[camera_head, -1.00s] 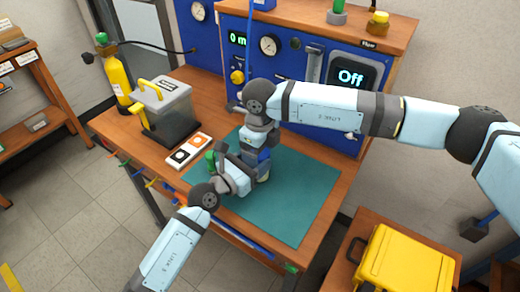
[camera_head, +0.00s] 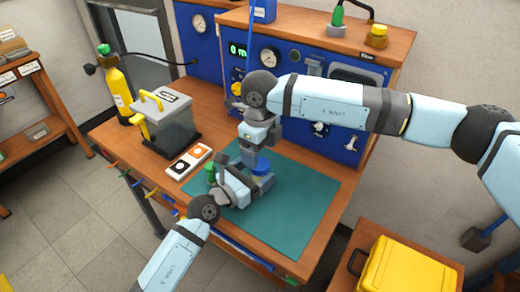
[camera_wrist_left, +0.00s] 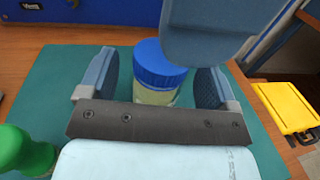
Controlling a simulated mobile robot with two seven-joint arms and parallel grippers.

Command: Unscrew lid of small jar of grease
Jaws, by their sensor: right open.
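The small jar (camera_wrist_left: 155,95) has a pale greenish body and a blue lid (camera_wrist_left: 161,65), which is on the jar. In the head view the lid (camera_head: 261,165) shows below my right gripper (camera_head: 258,148). The jar stands upright on the green mat (camera_head: 300,205). My left gripper (camera_head: 250,181) reaches in low from the front left. In the left wrist view its two fingers stand either side of the jar, with a visible gap at the left. My right gripper is open above the lid. One of its fingers (camera_wrist_left: 210,30) hangs near the lid's upper right; contact cannot be told.
A green-topped item (camera_wrist_left: 22,152) stands close left of my left gripper. A grey box with yellow handles (camera_head: 165,120) and a white two-button panel (camera_head: 188,162) are further left. The blue regulator console (camera_head: 290,75) stands behind. The right part of the mat is clear.

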